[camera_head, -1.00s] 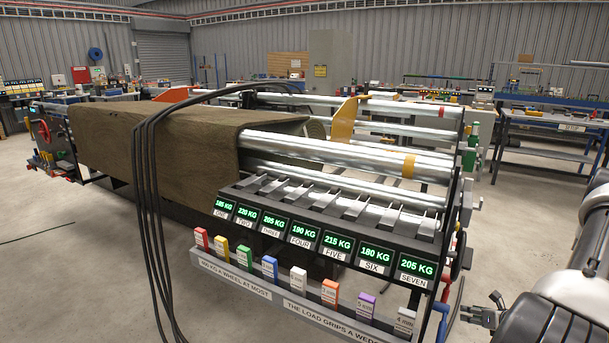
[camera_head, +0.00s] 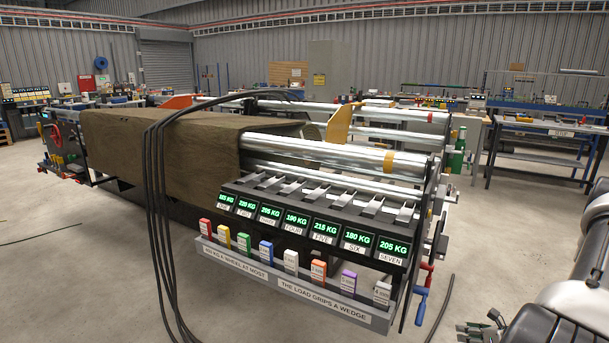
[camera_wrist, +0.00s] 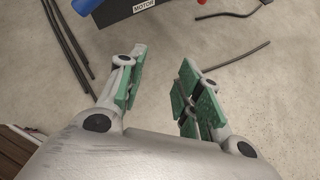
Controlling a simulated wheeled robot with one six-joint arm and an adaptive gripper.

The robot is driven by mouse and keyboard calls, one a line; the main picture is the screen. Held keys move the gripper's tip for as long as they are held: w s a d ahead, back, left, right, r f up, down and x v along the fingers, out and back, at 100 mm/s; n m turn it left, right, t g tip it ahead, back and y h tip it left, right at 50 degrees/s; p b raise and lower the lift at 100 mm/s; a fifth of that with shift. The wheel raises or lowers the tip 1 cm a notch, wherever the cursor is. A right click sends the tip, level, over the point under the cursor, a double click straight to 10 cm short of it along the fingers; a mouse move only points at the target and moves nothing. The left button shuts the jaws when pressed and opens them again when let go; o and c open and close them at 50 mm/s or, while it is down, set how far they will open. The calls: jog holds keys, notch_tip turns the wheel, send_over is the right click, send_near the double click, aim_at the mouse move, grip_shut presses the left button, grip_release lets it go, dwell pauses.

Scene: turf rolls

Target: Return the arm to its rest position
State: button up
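My gripper (camera_wrist: 160,82) shows in the wrist view with its two green-padded fingers apart and only bare floor between them. It is open and empty. In the head view my gripper (camera_head: 482,329) is at the bottom right edge, partly cut off, beside my own arm links. It is apart from the roll machine and low over the concrete floor.
The roll machine (camera_head: 320,145) with a brown turf sheet (camera_head: 165,145) fills the middle. Workbenches (camera_head: 550,130) stand behind.

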jog(key=s+a+r+n+g+y, duration=0.2)
jog(key=s+a+r+n+y, duration=0.1)
jog(key=s+a+r+n, duration=0.25)
jog(key=s+a+r+n+g+h, duration=0.1)
jog(key=s+a+r+n+h, duration=0.1)
jog(key=s+a+r+n, duration=0.3)
jog(key=s+a+r+n+g+h, duration=0.1)
jog(key=s+a+r+n, duration=0.3)
jog(key=r+n, duration=1)
jog(key=s+a+r+n+g+h, duration=0.1)
jog(key=s+a+r+n+h, duration=0.2)
jog(key=r+n, duration=0.7)
jog(key=s+a+r, duration=0.1)
jog(key=r, duration=0.7)
jog(key=s+a+r, duration=0.1)
jog(key=s+r, duration=0.1)
jog(key=r, duration=0.7)
jog(key=shift+a+r, duration=0.3)
jog(key=shift+g, duration=0.3)
